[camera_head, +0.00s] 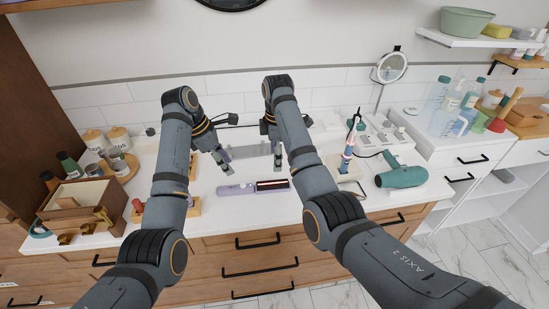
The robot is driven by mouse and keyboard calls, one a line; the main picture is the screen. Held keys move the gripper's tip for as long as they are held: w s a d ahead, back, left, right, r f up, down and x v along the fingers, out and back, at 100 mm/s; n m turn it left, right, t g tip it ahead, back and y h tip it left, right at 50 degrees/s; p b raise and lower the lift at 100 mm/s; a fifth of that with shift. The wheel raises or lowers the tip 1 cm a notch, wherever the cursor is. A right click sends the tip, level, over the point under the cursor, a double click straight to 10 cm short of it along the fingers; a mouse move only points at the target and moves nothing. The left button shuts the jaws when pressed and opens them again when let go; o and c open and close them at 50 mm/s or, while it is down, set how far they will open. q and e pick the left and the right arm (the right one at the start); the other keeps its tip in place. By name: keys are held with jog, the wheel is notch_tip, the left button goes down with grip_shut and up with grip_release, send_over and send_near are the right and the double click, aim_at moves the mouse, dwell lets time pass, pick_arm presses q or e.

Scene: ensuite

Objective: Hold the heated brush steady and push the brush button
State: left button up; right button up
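A lilac hair tool (237,189) lies on the white counter, with a dark section that has a glowing reddish line (272,185) at its right end. A slim tool with a pink and blue body (348,152) stands upright on a small wooden base to the right, with a black cord. I cannot tell for sure which one is the heated brush, and no button can be made out. My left gripper (225,161) points down, empty, above and behind the lilac tool. My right gripper (273,145) is partly hidden by its arm and also hangs behind the lilac tool, apart from it.
A teal hair dryer (402,174) lies at the right counter edge. A round mirror (390,67) stands behind. A wooden box (77,206) and small bottles are at the left. A flat grey item (249,151) lies between the grippers.

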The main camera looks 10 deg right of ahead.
aim_at(275, 183)
jog(key=f, duration=1)
jog(key=shift+s+a+f, duration=0.2)
jog(key=shift+s+f, duration=0.1)
jog(key=shift+f, duration=0.1)
jog(key=c, duration=1.4)
pick_arm(q)
grip_shut()
jog(key=shift+d, duration=0.1)
